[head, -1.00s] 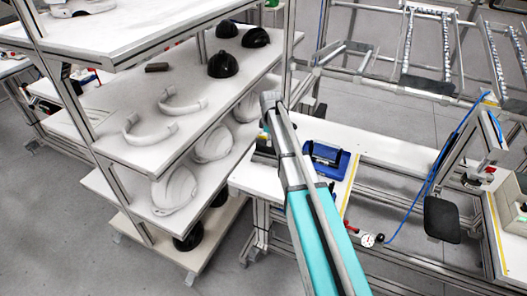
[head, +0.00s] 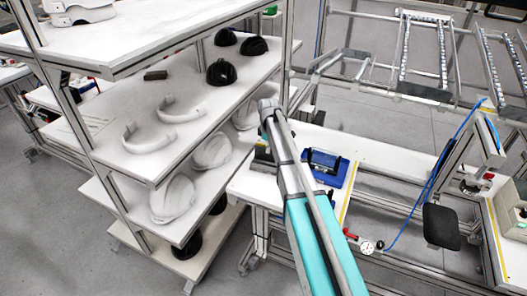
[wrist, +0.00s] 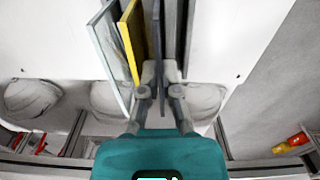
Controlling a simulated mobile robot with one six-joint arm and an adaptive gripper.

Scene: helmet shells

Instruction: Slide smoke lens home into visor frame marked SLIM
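In the wrist view a dark smoke lens (wrist: 158,40) stands on edge, with its lower end between the fingers of my gripper (wrist: 161,90). The fingers look spread with a gap beside the lens; I see no clear contact. A yellow lens (wrist: 129,45) and a clear lens (wrist: 108,55) stand to its left, roughly parallel. In the head view my gripper (head: 267,108) is at the shelf's right edge, and the lenses cannot be made out there. Two white curved bands (head: 150,138) lie on the middle shelf. I cannot read a SLIM mark on anything.
The shelf rack (head: 135,95) holds black helmet shells (head: 222,71) and white shells (head: 173,198). White shells (wrist: 30,100) also show in the wrist view. A workbench (head: 370,155) with a blue fixture (head: 327,166) stands right of the rack. Grey floor is open at lower left.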

